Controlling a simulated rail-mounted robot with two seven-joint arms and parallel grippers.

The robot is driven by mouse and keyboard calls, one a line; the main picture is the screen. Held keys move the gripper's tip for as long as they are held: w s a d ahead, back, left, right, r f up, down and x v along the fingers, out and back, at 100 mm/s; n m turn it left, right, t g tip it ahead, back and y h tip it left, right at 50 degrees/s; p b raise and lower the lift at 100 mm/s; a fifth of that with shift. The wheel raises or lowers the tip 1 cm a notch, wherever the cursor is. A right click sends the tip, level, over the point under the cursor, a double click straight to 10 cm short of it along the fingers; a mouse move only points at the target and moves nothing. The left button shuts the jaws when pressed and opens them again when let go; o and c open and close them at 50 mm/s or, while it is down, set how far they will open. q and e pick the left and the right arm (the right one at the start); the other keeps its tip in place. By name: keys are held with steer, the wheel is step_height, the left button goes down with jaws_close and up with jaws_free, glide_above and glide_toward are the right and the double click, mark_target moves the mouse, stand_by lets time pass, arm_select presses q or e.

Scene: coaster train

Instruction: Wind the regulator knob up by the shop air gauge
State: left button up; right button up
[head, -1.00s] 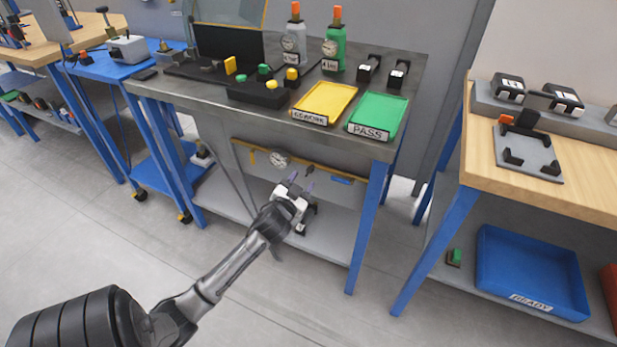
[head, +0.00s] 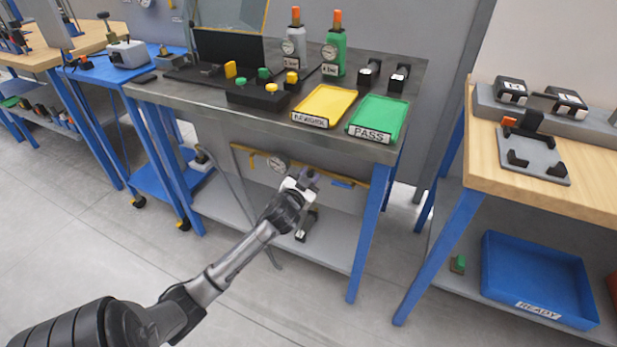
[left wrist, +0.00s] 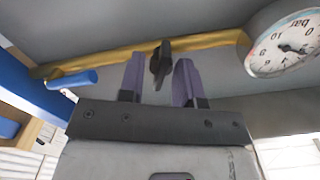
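The shop air gauge (head: 277,162) is a round white dial on the yellow pipe (head: 250,153) under the grey bench. It also shows at the right of the left wrist view (left wrist: 284,46), marked "bar"; its needle is hard to read. The regulator knob (left wrist: 160,63) is small and black, on the pipe beside the gauge. My left gripper (head: 307,178) is at the pipe, right of the gauge. In the left wrist view its two purple fingers (left wrist: 159,80) stand apart with the knob between them; small gaps show on both sides. My right gripper is out of view.
A blue handle (left wrist: 75,80) sits on the pipe on the side away from the gauge. The bench top (head: 200,96) is above my gripper, a lower shelf (head: 335,236) below. A blue bench leg (head: 368,230) stands to the right.

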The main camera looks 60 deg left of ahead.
arm_select(q)
jaws_close()
steer(key=m+p, duration=0.3)
steer(key=p, duration=0.1)
steer(key=shift+r+p, duration=0.2)
steer(key=shift+p, duration=0.15)
steer(key=shift+d+f+m+p, duration=0.1)
steer(key=shift+f+m+p, duration=0.2)
steer(key=shift+m, duration=0.5)
steer(key=shift+o, duration=1.6)
jaws_free()
